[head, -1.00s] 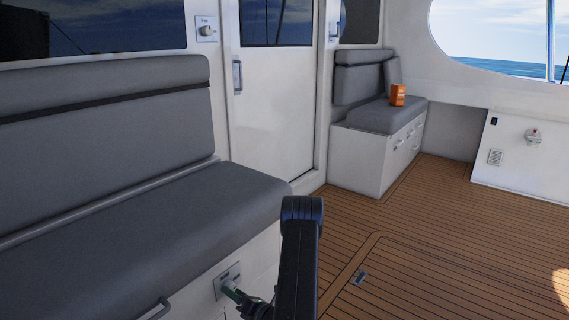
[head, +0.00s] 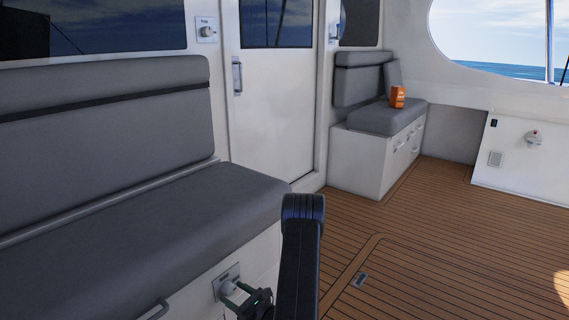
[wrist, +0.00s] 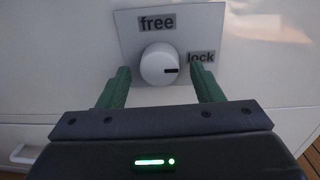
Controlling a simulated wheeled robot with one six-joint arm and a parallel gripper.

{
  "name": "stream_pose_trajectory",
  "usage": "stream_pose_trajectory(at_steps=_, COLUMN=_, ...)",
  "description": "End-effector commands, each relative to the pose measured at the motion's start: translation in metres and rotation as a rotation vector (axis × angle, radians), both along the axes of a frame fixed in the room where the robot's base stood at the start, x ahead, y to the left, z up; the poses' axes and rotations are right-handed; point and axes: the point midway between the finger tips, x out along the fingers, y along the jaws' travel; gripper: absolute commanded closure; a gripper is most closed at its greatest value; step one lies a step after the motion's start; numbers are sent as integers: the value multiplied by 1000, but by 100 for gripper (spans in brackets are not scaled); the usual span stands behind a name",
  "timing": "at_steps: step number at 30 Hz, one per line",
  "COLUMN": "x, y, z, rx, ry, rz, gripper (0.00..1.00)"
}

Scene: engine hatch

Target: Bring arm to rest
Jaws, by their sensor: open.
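A white round knob (wrist: 158,62) sits on a grey plate (wrist: 128,38) with a "free" label (wrist: 157,23) above it and a "lock" label (wrist: 201,57) at its right. The knob's dark mark points right, to the "lock" side. The plate also shows on the front of the near bench in the head view (head: 222,274). My gripper (wrist: 164,72) has its two green fingers apart, one to each side of the knob's lower part, with gaps and nothing held. In the head view my gripper (head: 237,296) is low, partly hidden by my arm.
The near grey bench seat (head: 150,230) lies above the plate, with a handle (head: 158,309) on its front. A white door (head: 275,110) stands behind. The wooden deck (head: 440,240) at right is clear.

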Motion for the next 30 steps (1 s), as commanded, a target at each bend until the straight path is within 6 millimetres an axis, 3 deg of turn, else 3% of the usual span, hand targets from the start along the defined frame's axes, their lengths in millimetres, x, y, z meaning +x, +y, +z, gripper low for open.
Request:
stream_pose_trajectory(at_steps=9, x=1, y=0, z=0, rx=-98, ry=-126, rz=0, gripper=40)
stream_pose_trajectory(at_steps=23, x=0, y=0, z=1, rx=-111, ry=-142, rz=0, gripper=40)
stream_pose_trajectory(at_steps=30, x=-5, y=3, z=12, rx=-120, ry=-163, rz=31, gripper=40)
